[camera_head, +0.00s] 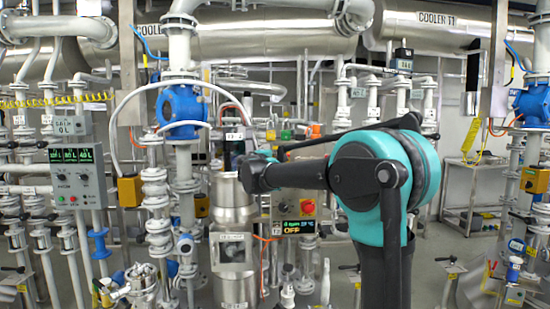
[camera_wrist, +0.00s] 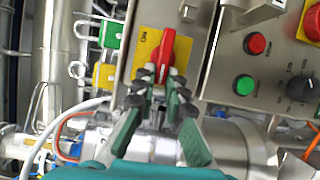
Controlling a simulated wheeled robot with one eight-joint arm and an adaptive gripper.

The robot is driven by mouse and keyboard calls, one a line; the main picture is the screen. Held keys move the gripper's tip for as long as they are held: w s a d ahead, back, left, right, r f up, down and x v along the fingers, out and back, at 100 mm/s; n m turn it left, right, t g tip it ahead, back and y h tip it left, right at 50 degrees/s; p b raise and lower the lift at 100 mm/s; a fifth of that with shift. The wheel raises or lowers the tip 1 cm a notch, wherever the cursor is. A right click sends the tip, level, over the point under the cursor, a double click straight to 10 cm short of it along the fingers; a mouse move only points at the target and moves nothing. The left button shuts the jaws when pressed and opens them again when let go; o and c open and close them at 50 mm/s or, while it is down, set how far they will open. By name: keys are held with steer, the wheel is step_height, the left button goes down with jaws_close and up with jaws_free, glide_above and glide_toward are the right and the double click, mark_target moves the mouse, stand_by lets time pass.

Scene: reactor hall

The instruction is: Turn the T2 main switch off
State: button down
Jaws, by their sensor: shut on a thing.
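The main switch is a red rotary handle (camera_wrist: 167,52) on a yellow plate (camera_wrist: 149,45), on a grey metal panel. In the wrist view the handle lies roughly in line with the panel's long edge. My gripper (camera_wrist: 160,78) has its dark fingertips on both sides of the handle's lower end and is shut on it. My arm hides the gripper in the head view.
In the wrist view a second panel with a red button (camera_wrist: 257,43), a green button (camera_wrist: 244,84) and a black knob (camera_wrist: 301,88) stands close to the right. Green (camera_wrist: 112,35) and yellow padlocks hang at the left. Pipes and steel vessels crowd the surroundings.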

steer(key=c, duration=1.6)
jaws_free()
steer(key=v, duration=1.2)
steer(key=shift+f, duration=0.1)
